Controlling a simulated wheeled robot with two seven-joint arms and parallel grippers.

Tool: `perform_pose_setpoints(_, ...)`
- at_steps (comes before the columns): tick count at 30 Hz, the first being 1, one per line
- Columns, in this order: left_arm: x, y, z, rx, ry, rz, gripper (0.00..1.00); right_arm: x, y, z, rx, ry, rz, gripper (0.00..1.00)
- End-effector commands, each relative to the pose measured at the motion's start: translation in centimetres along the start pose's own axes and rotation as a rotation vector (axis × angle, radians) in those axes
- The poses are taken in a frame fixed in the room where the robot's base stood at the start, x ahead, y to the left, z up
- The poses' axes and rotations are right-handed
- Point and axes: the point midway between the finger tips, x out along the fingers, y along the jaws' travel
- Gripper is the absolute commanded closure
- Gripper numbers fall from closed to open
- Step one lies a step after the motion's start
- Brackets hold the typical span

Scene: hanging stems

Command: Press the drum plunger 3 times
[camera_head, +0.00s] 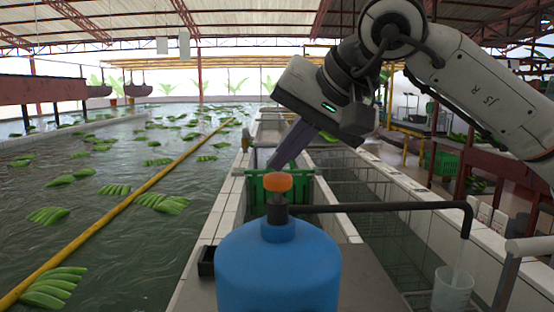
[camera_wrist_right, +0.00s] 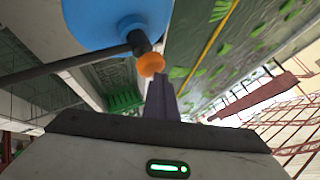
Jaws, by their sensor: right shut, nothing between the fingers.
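The blue drum (camera_head: 278,270) stands on a grey surface at the front middle. Its plunger has an orange knob (camera_head: 278,182) on a dark neck, and a long dark spout runs right from it. My right gripper (camera_head: 278,166) is shut and empty, its fingers slanting down behind and above the orange knob. In the right wrist view the blue drum (camera_wrist_right: 110,18) is at the top, and the orange knob (camera_wrist_right: 150,64) shows just past the tips of the shut fingers (camera_wrist_right: 161,74). I cannot tell whether the tips touch the knob. My left gripper is out of view.
The spout ends above a translucent cup (camera_head: 453,290) at the lower right, with a pale stream below the spout. A green crate (camera_head: 262,190) stands behind the drum. A water tank with floating green bananas (camera_head: 160,203) and a yellow pipe (camera_head: 130,202) fills the left.

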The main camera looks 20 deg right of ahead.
Motion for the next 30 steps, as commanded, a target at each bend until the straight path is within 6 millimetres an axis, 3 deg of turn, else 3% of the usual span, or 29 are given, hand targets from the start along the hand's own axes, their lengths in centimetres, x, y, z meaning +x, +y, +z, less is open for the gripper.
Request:
perform_pose_setpoints(5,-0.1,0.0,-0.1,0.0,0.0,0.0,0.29,0.2,0.2,0.2,-0.001,-0.009,0.01,1.0)
perform_pose_setpoints(19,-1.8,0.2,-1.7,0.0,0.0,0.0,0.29,-1.6,-1.1,-1.3,0.001,-0.005,0.008,1.0)
perform_pose_setpoints(30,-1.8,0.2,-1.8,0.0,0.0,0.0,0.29,-1.8,-1.2,-1.5,0.001,-0.002,0.006,1.0)
